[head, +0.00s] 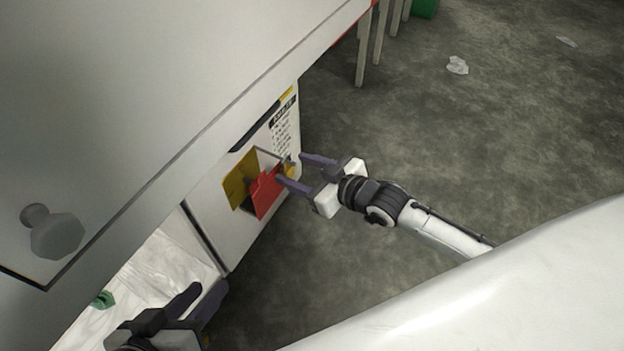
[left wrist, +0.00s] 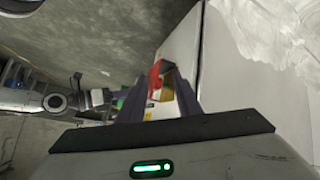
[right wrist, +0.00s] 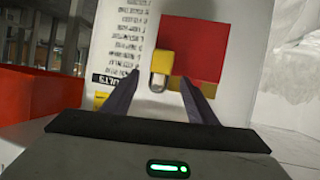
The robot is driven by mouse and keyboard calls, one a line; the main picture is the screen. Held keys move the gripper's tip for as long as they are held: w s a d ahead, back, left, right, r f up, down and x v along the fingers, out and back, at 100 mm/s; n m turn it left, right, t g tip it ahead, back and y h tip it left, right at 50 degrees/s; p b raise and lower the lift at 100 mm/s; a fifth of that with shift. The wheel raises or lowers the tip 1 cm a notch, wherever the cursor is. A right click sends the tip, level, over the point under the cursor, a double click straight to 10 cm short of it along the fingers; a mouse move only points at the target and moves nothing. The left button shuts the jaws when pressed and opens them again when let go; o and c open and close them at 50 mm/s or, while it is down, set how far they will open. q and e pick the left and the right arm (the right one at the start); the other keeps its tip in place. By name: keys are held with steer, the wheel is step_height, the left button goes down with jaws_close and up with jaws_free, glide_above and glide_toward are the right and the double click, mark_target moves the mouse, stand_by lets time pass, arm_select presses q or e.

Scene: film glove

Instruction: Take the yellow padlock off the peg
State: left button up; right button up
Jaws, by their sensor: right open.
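The yellow padlock (right wrist: 162,63) shows in the right wrist view with its body up and its grey shackle below, in front of the white panel and beside a red plate (right wrist: 193,48). In the head view the padlock (head: 290,171) is small and partly hidden. The peg cannot be made out. My right gripper (head: 291,168) is open, its fingers pointing at the padlock, which appears between the fingertips in the right wrist view; no contact is visible. My left gripper (head: 198,296) is open and empty, low at the left, away from the padlock.
A mustard plate (head: 240,179) stands beside the red plate on the white cabinet side (head: 222,222). A grey surface with a knob (head: 51,231) overhangs at upper left. Crumpled clear film (head: 160,277) lies below. The concrete floor (head: 480,120) at right is mostly free.

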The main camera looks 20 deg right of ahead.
steer(key=shift+x, duration=0.85)
arm_select(q)
steer(key=shift+w+d+r+t, duration=0.1)
steer(key=shift+d+r+t, duration=0.1)
steer(key=shift+r+t, duration=0.15)
arm_select(e)
steer(key=shift+c, duration=0.4)
steer(key=c, duration=1.2)
arm_select(q)
steer(key=shift+r, duration=0.15)
arm_select(e)
steer(key=shift+r, duration=0.1)
arm_select(q)
steer(key=shift+r+p, duration=0.5)
steer(key=shift+p, duration=0.05)
arm_select(e)
steer(key=shift+r, duration=0.3)
arm_select(q)
steer(key=shift+r, duration=0.1)
arm_select(e)
steer(key=shift+s+d, duration=0.1)
